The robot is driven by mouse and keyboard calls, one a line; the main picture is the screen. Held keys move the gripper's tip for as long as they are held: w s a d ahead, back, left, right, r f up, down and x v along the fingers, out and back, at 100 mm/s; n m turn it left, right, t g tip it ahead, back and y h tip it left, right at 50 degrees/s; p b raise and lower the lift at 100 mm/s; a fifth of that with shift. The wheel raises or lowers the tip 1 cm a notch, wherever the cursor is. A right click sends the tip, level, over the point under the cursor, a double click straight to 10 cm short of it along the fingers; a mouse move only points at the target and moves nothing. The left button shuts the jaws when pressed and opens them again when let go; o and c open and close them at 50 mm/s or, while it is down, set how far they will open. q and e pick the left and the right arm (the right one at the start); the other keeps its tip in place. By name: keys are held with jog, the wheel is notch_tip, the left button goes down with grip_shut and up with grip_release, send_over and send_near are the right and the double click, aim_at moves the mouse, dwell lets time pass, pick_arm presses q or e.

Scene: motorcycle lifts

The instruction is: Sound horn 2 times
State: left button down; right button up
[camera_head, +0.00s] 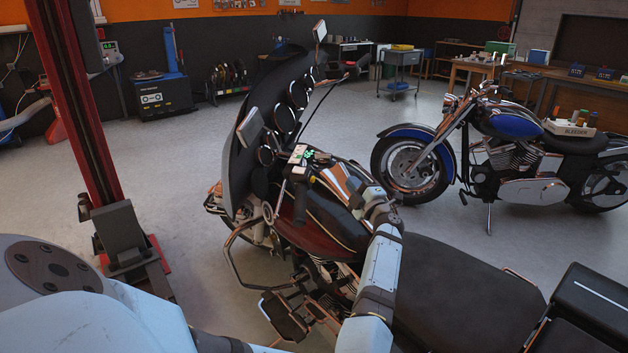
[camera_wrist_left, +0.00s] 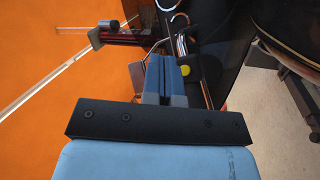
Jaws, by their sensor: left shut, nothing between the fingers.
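The touring motorcycle (camera_head: 330,222), dark red and black, stands in the middle of the head view, with its handlebar grip (camera_head: 301,200) behind the tall dark fairing (camera_head: 243,135). My left gripper (camera_head: 303,157) is by the handlebar controls, small and partly lost among them in the head view. In the left wrist view its two blue fingers (camera_wrist_left: 166,78) are shut together with nothing between them. A round yellow button (camera_wrist_left: 186,70) on the dark control housing shows just right of the fingers. I cannot tell whether they touch it. My right gripper is not in view.
A blue motorcycle (camera_head: 510,128) stands to the right, with a device marked BLEEDER (camera_head: 570,129) on its seat. A red lift post (camera_head: 82,110) stands at the left. The grey floor (camera_head: 160,170) between is mostly clear. The mirror (camera_head: 250,126) and fairing are close to the handlebar.

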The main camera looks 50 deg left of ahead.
pick_arm(q)
jog(key=s+a+f, duration=0.1)
jog(key=s+a, duration=0.2)
jog(key=a, duration=0.3)
jog(key=shift+s+a+p, duration=0.15)
jog(key=shift+a+p, duration=0.2)
jog(key=shift+a, duration=0.1)
dwell(1.7)
jog(key=shift+s+a, duration=0.15)
jog(key=shift+a, duration=0.15)
jog(key=shift+s+a+f, duration=0.1)
jog(key=shift+s+a, duration=0.15)
jog(key=shift+a, duration=0.15)
dwell(0.7)
jog(key=shift+w+d, duration=0.1)
dwell(0.5)
jog(key=shift+w+d, duration=0.3)
jog(key=shift+d, duration=0.4)
jog(key=shift+w+d+r, duration=0.15)
jog(key=shift+w+d, duration=0.2)
jog(key=shift+d, duration=0.4)
jog(key=shift+w+d+r, duration=0.1)
jog(key=shift+w+d, duration=0.3)
jog(key=shift+d, duration=0.35)
jog(key=shift+w+d+r, duration=0.15)
jog(key=shift+w+d, duration=0.2)
jog(key=shift+d, duration=0.4)
